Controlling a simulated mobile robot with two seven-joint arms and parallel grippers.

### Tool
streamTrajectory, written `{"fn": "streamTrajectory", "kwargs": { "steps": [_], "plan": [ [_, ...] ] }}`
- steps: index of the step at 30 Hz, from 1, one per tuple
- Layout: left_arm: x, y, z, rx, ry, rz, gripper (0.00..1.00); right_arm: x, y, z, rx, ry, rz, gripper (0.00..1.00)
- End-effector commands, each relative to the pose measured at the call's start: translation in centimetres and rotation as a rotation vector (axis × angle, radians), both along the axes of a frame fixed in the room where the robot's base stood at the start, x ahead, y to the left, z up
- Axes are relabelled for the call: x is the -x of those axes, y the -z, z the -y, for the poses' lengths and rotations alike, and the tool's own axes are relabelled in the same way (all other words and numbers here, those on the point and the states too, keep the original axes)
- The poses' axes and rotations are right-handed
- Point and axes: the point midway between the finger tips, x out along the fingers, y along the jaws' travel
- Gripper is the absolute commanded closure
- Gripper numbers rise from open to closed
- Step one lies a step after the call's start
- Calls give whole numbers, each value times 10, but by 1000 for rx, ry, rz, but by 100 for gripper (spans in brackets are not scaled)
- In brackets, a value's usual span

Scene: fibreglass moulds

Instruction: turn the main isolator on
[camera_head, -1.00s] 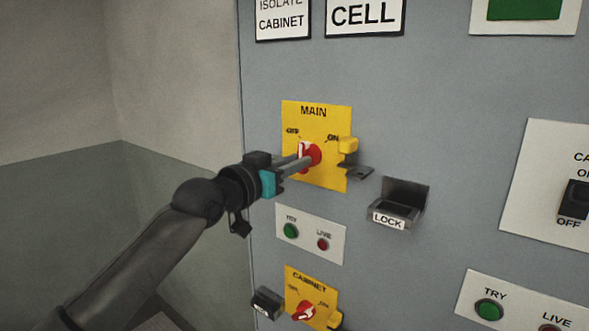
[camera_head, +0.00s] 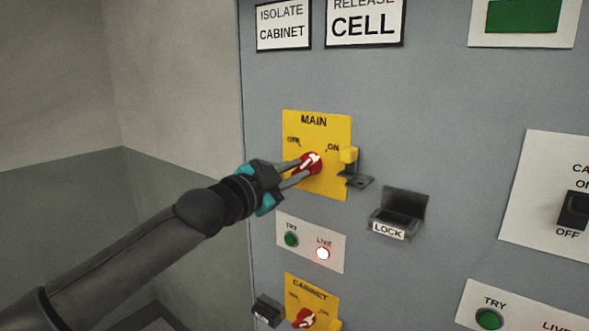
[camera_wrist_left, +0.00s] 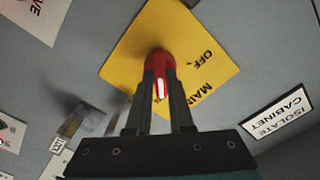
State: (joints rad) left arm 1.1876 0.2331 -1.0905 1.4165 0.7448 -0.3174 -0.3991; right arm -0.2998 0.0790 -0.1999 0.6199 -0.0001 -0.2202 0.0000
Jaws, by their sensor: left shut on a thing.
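The main isolator is a red rotary knob (camera_head: 311,161) with a white pointer mark on a yellow plate (camera_head: 330,185) marked MAIN, OFF and ON. The white mark points up and right, toward ON. My left gripper (camera_head: 307,170) is shut on the knob, with its fingers reaching in from the left. In the left wrist view the two fingers (camera_wrist_left: 160,90) lie on either side of the red knob (camera_wrist_left: 160,62). Below the plate, the LIVE lamp (camera_head: 323,253) glows white beside the green TRY button (camera_head: 291,239). My right gripper is not in view.
A LOCK holder (camera_head: 398,215) juts out further right. Below is a second red knob (camera_head: 304,318) on the CABINET plate (camera_head: 309,290), with a dark holder (camera_head: 267,309) at its left.

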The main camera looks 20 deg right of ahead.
Motion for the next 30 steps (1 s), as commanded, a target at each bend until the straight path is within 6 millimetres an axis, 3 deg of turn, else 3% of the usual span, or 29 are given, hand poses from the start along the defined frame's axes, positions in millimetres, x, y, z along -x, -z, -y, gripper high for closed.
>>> {"fn": "streamTrajectory", "kwargs": {
  "steps": [18, 19, 26, 30],
  "plan": [
    [0, 0, 0, -28, -1, 35, 100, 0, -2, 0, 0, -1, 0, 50],
    [0, 0, 0, -28, -1, 35, 78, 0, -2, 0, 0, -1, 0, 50],
    [0, 0, 0, -26, -1, 33, 52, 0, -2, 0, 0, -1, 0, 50],
    [0, 0, 0, -25, 0, 32, 50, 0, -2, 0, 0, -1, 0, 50]
  ]
}}
